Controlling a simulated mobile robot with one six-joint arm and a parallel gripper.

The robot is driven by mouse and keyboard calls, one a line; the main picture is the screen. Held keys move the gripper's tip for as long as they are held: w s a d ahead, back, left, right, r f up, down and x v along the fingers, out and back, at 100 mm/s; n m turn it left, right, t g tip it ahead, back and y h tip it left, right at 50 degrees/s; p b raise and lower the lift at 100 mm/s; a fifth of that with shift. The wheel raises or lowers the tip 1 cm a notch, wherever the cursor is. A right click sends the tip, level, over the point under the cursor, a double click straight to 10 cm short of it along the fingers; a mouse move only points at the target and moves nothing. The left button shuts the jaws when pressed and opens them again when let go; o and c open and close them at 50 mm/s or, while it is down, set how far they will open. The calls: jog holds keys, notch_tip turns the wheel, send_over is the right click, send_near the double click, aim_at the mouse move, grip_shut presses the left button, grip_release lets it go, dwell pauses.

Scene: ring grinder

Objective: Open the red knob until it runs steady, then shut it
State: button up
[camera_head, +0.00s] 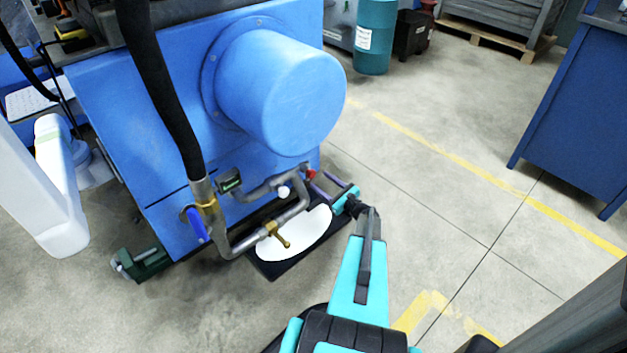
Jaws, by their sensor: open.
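The red knob (310,173) is a small red spot on the grey pipework, below the big blue cylinder of the machine. My gripper (318,181) reaches in from the lower right. Its jaws are open and their tips are right at the red knob. I cannot tell whether they touch it. The fingers partly hide the knob, so its turn position does not show.
Grey pipes carry a brass valve (277,234) and a blue-handled valve (195,223). A white oval patch (300,236) lies over a dark tray (281,269) below. The blue machine (130,130) stands close behind. Floor to the right is clear up to a blue cabinet (575,120).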

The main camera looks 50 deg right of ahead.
aim_at(313, 175)
jog(key=shift+w+d+b, duration=0.2)
jog(key=shift+w+b, duration=0.2)
jog(key=shift+w, duration=2)
jog(key=c, duration=1)
jog(key=shift+s+a, duration=0.1)
jog(key=shift+a, duration=0.3)
jog(key=shift+c, duration=0.2)
jog(key=shift+d, duration=0.25)
